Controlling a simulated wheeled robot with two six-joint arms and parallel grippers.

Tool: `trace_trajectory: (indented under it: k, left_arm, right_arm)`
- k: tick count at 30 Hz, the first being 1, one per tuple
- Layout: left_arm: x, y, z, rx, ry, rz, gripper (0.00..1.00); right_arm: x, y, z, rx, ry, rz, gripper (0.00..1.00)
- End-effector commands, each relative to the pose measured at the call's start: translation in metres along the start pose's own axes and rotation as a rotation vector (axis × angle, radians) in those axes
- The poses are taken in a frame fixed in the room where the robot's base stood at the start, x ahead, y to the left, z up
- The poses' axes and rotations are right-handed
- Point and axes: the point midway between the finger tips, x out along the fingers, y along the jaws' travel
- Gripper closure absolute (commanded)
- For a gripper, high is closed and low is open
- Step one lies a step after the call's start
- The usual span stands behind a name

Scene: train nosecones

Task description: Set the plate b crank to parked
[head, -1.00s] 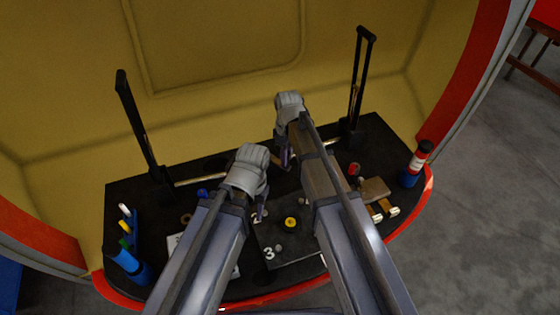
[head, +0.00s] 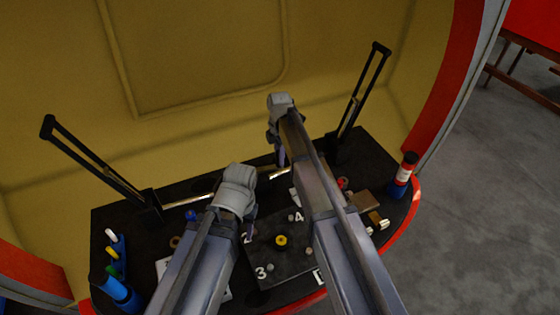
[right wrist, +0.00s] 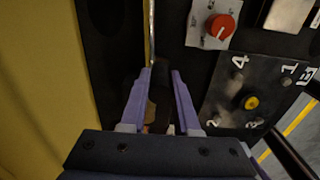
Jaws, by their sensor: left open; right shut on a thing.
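The dark plate with white numbers (head: 295,263) lies on the black panel, with a yellow-centred round hub (head: 281,240) at its middle; both show in the right wrist view, beside a white letter resembling B (right wrist: 305,76). I cannot make out for sure which part is its crank. My right gripper (right wrist: 160,72) is shut on a dark piece (right wrist: 158,95) by the brassy rod, beyond the plate; the fingers hide much of it. In the head view my right gripper (head: 281,160) points down near the linkage. My left gripper (head: 250,225) is open beside the plate's left edge.
Two black wiper-like frames, left (head: 95,165) and right (head: 360,95), tilt outward. A red knob (right wrist: 220,26) sits near the plate. Bottles (head: 402,175) and (head: 118,290) stand at the panel's ends. A yellow wall (head: 200,50) rises behind.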

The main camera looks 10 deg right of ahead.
Motion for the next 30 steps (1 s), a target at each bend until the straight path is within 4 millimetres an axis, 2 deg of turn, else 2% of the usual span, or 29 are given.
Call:
trace_trajectory:
  k: [2,9,28,29,30]
  left_arm:
    - [0.0,0.0,0.0,0.0,0.0,0.0,0.5]
    - [0.0,0.0,0.0,0.0,0.0,0.0,0.5]
    - [0.0,0.0,0.0,0.0,0.0,0.0,0.5]
    - [0.0,0.0,0.0,0.0,0.0,0.0,0.5]
    - [0.0,0.0,0.0,0.0,0.0,0.0,0.5]
  right_arm:
    - [0.0,0.007,0.001,-0.044,-0.001,0.001,1.0]
    - [0.0,0.016,0.001,-0.037,0.0,0.002,1.0]
    - [0.0,0.02,-0.001,-0.037,0.003,0.004,1.0]
    - [0.0,0.02,-0.001,-0.037,0.003,0.004,0.68]
    - [0.0,0.02,-0.001,-0.037,0.003,0.004,0.64]
